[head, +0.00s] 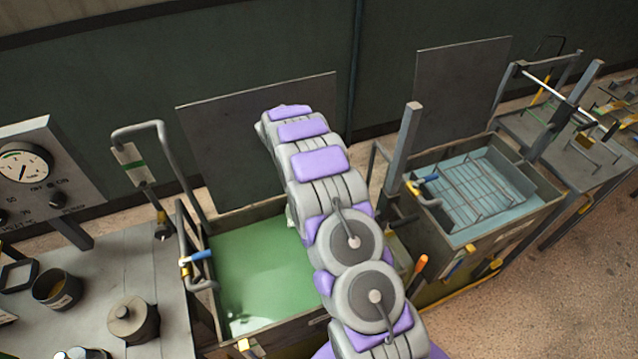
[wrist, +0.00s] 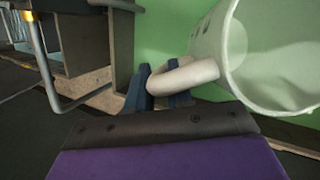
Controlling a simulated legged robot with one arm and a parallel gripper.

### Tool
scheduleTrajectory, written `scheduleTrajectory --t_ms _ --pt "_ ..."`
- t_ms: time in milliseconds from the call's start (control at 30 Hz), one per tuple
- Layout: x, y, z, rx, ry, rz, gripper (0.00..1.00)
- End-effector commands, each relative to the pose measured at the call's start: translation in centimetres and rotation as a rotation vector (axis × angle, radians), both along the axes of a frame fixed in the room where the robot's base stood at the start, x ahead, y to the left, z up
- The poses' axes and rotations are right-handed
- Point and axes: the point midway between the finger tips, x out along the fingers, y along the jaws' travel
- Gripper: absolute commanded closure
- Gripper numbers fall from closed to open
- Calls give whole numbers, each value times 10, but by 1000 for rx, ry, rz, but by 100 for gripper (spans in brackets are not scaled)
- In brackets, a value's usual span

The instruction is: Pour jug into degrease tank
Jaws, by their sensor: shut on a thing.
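In the wrist view my gripper (wrist: 163,92) is shut on the handle of a pale, whitish jug (wrist: 285,70). The jug is tilted, with its open mouth facing the lower right, and its inside looks empty of anything I can make out. Green liquid shows behind it. In the head view the tank with green liquid (head: 205,230) stands in the middle, and my arm reaches over its right side. My arm hides the gripper and jug there. I cannot read a label that names the degrease tank.
A second tank (head: 545,195) with blue liquid and a wire rack stands to the right. A bench (head: 95,265) with a lidded pot (head: 133,320), a dark cup (head: 57,289) and a gauge panel (head: 40,165) is at left. A curved pipe (head: 165,150) rises by the green tank.

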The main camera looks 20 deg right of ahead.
Motion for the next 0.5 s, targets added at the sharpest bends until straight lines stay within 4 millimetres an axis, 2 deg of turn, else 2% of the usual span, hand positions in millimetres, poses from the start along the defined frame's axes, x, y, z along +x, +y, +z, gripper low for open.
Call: scheduleTrajectory --t_ms 67,500 --pt "0 0 0 30 15 -3 100" --pt "-2 4 -34 255 143 -3 100"
